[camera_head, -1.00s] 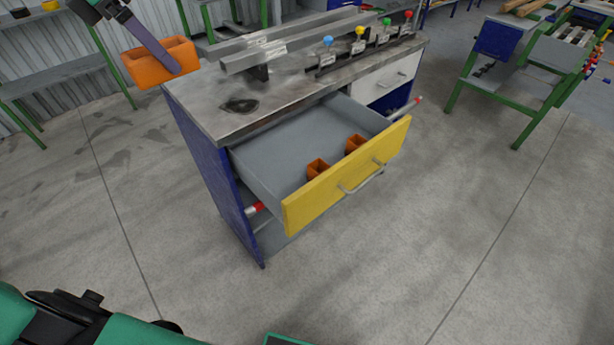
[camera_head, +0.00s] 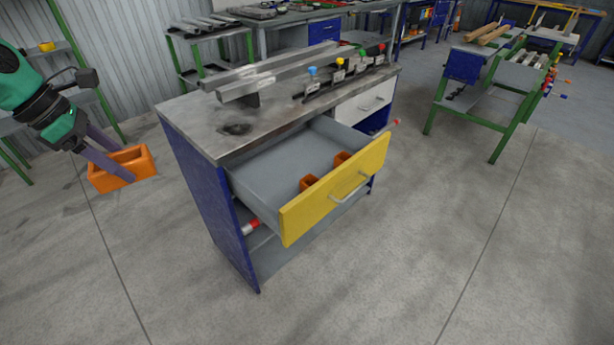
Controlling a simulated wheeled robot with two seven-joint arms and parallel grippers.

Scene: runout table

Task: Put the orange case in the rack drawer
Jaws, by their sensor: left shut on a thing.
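The orange case (camera_head: 133,170) is an open-topped box at the left of the head view. My left gripper (camera_head: 118,168) is shut on its wall and holds it in the air, left of the cabinet and apart from it. The drawer (camera_head: 268,172) with the yellow front (camera_head: 336,190) is pulled open from the cabinet. Two small orange boxes (camera_head: 310,183) (camera_head: 342,158) stand inside it near the front panel. The left part of the drawer floor is bare. My right gripper is not in view.
The cabinet's grey worktop (camera_head: 215,125) carries a metal beam (camera_head: 290,75) and a row of colored knobs (camera_head: 338,63). A white drawer (camera_head: 364,102) beside the yellow one is shut. A green-legged table (camera_head: 490,100) stands at the right. The floor in front is clear.

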